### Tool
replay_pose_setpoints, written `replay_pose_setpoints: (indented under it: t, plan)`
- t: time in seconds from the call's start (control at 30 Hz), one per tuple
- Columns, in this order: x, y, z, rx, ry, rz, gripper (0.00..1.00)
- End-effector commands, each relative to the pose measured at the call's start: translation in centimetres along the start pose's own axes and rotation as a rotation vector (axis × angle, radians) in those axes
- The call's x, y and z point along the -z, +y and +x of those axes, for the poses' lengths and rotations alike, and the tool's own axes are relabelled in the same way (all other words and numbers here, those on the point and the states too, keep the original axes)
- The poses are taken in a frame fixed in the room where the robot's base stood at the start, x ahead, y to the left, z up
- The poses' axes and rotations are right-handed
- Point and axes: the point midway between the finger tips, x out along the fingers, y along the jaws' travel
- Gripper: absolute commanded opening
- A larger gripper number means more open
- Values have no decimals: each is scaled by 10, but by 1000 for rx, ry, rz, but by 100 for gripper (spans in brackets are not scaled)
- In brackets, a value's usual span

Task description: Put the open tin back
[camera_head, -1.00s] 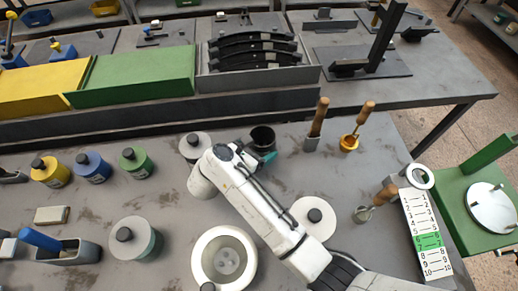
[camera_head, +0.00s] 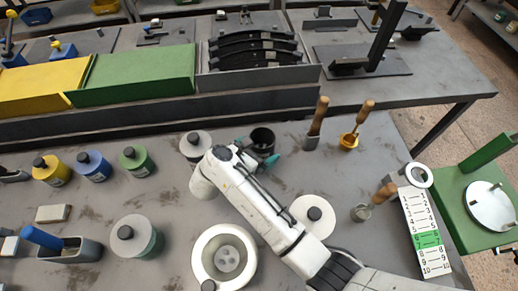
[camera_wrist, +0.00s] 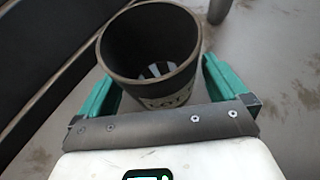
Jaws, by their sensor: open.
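The open tin (camera_head: 262,136) is a dark, lidless cylinder standing upright on the grey bench. In the wrist view the tin (camera_wrist: 150,62) shows its hollow inside, with a pale pattern at the bottom and a partly hidden label on its near side. My gripper (camera_head: 268,160) is at the near side of the tin. In the wrist view the teal fingers of my gripper (camera_wrist: 162,88) stand open, one on each side of the tin. I cannot tell whether either finger touches it.
A grey-lidded tin (camera_head: 195,144) stands close to the left. Yellow (camera_head: 49,170), blue (camera_head: 93,166) and green (camera_head: 135,161) tins stand farther left. Two wooden-handled tools (camera_head: 317,122) stand to the right. A low dark ledge (camera_head: 150,118) runs behind.

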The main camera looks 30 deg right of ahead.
Motion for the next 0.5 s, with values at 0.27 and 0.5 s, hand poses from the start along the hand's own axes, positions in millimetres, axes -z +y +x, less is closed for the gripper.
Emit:
replay_pose_setpoints:
  t: [0.27, 0.5]
  plan:
    - [2, 1, -40, -5, 0, 1, 100]
    - [1, 1, -88, -4, 0, 1, 100]
